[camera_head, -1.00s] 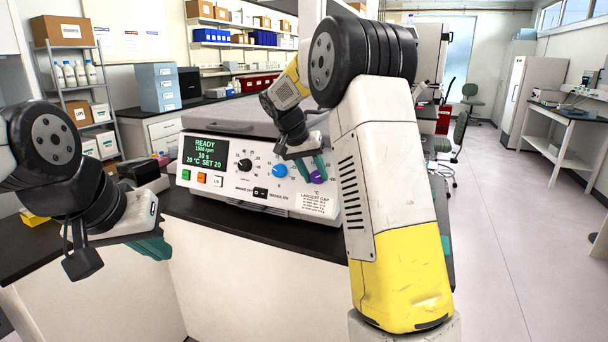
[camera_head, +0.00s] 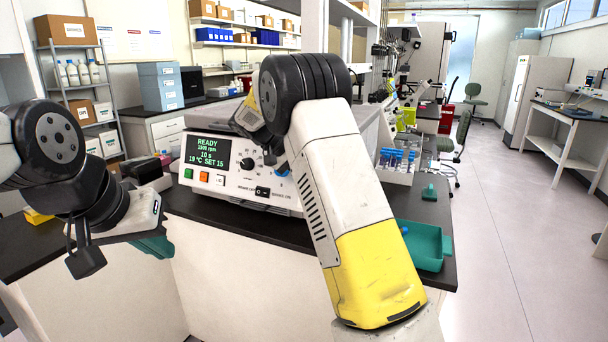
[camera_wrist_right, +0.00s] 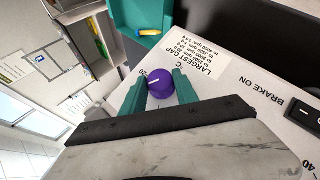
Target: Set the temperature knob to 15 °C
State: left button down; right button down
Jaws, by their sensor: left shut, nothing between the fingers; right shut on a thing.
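The cell processor (camera_head: 213,190) stands on the black bench. Its green screen (camera_head: 207,152) reads READY, 10 s and "19 °C SET 15". The purple temperature knob (camera_wrist_right: 161,82) sits between the teal fingers of my right gripper (camera_wrist_right: 158,87) in the right wrist view, and the gripper is shut on it. A white line marks the knob, and a "20" is printed beside it. In the head view my right arm hides this knob and the gripper's fingers. My left gripper (camera_head: 154,247) is shut and empty, off the bench front at the left.
A black knob (camera_head: 245,164) and a brake switch (camera_head: 262,191) are on the panel. Right of my right arm are a rack of blue-capped tubes (camera_head: 398,163) and a teal tray (camera_head: 444,262).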

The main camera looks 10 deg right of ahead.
dwell(0.3)
jog(key=c, duration=0.9)
grip_release()
jog(key=shift+c, duration=0.2)
jog(key=v, duration=0.7)
jog(key=shift+a+r, duration=0.25)
jog(key=shift+a, duration=0.1)
jog(key=shift+s, duration=0.1)
